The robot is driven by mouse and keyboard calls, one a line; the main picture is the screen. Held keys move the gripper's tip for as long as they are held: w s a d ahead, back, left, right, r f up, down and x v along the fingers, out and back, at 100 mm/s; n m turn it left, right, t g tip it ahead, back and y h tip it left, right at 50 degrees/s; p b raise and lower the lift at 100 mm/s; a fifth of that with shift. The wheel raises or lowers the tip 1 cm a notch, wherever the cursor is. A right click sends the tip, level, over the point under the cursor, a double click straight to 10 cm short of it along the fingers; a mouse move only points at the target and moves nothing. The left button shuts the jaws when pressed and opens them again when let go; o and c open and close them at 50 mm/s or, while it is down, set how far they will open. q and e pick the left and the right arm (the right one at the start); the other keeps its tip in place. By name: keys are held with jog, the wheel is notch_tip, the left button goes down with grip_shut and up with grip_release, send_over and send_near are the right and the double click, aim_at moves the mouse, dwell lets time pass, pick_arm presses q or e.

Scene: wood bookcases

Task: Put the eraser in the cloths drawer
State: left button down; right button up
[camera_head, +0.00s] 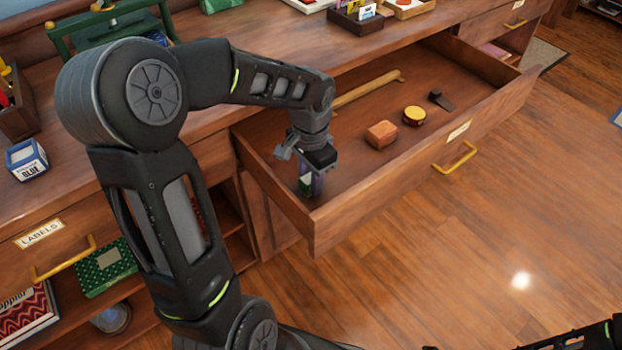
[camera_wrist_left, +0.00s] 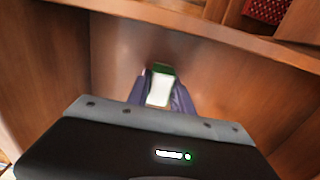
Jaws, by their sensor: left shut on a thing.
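The eraser, a small block with a green end and a white body, shows in the left wrist view (camera_wrist_left: 159,88) and partly in the head view (camera_head: 305,185). My left gripper (camera_head: 312,180) is shut on it, pointing down inside the near left corner of an open wooden drawer (camera_head: 400,187). The fingers hide part of the eraser, and I cannot tell whether it touches the drawer floor. The drawer has a yellow handle (camera_head: 454,158) and a white label (camera_head: 458,132) whose text is too small to read.
Inside the drawer lie a wooden rod (camera_head: 367,89), an orange-brown block (camera_head: 381,134), a round yellow-topped thing (camera_head: 414,115) and a small dark thing (camera_head: 441,100). A shut drawer labelled LABELS (camera_head: 40,233) is at left. A blue box (camera_head: 26,160) stands on the top.

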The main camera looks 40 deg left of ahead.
pick_arm(q)
jog(key=c, duration=1.1)
grip_release()
jog(key=shift+f, duration=0.1)
jog(key=shift+r, duration=0.3)
notch_tip(320, 180, up, 12)
jog(key=p, duration=0.2)
jog(key=shift+f+p, duration=0.1)
jog(key=shift+p, duration=0.3)
